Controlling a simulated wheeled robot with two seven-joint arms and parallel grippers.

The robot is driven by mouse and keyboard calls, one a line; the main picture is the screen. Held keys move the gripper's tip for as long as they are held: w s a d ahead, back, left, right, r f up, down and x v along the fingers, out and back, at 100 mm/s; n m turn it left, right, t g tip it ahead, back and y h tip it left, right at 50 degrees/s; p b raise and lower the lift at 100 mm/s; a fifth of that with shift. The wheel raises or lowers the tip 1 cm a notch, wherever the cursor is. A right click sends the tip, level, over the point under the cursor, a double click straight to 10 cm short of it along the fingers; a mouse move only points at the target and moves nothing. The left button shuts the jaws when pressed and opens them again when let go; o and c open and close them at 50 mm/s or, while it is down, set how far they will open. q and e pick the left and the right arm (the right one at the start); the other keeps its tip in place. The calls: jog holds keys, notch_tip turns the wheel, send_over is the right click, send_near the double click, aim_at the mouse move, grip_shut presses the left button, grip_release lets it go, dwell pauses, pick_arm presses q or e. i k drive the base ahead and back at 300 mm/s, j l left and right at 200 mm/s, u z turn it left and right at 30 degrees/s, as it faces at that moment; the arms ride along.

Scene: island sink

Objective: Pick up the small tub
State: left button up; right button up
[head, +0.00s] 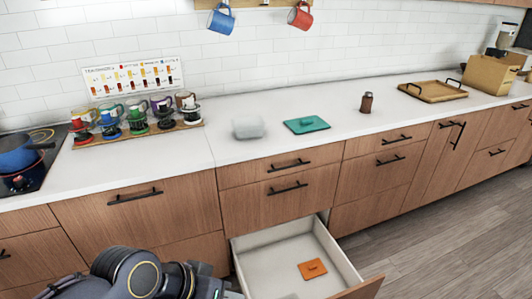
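A small whitish, translucent tub (248,127) stands on the white countertop in the head view, left of a flat teal lid (306,125) with a handle. The tub is apart from the lid, and nothing is touching it from above. A dark arm of mine comes in at the bottom left, in front of the lower drawers and well below the tub. Its gripper fingers do not show. My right gripper is not in the picture.
An open lower drawer (331,245) juts out below the counter, with an orange lid (312,269) inside. A rack of colourful mugs (136,130) stands left of the tub. A brown shaker (366,102) and wooden tray (432,92) stand right. The counter around the tub is clear.

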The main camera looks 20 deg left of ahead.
aim_at(248, 128)
jog(key=j+u, duration=0.2)
jog(key=j, duration=0.25)
jog(key=i+j+u, duration=0.2)
jog(key=j, duration=0.2)
jog(key=j+u, duration=0.15)
jog(key=j, duration=0.3)
jog(key=i+j+u, duration=0.2)
jog(key=j, duration=0.15)
jog(key=i+j+u, duration=0.1)
jog(key=i+u, duration=0.5)
jog(key=i, duration=0.15)
